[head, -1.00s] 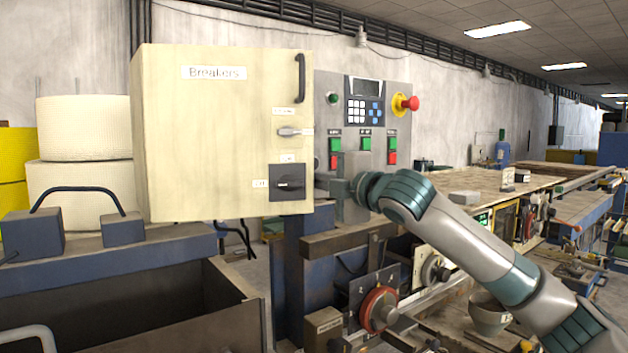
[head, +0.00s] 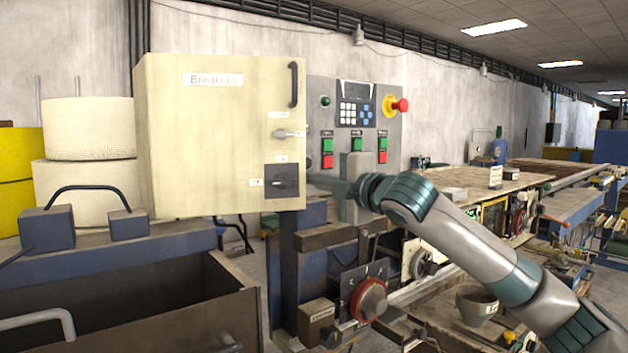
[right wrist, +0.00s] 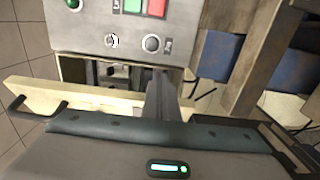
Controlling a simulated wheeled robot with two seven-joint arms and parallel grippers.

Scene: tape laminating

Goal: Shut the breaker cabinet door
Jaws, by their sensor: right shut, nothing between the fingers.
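The cream breaker cabinet (head: 215,125) stands left of centre in the head view. Its door carries a "Breakers" label, a black handle and a dark rotary switch. In the right wrist view the door (right wrist: 85,97) stands open, with the dark cabinet inside (right wrist: 125,75) showing beyond it. My right gripper (head: 332,183) is shut and empty at the door's right side, in front of the control panel. In the right wrist view its fingers (right wrist: 163,98) reach close to the door's edge; I cannot tell whether they touch. My left gripper is not in view.
A grey control panel (head: 390,125) with buttons and a red stop knob is just right of the door. Below are a blue machine frame, a red handwheel (head: 368,299) and an open brown bin (head: 180,300). A long workbench (head: 520,175) extends to the right.

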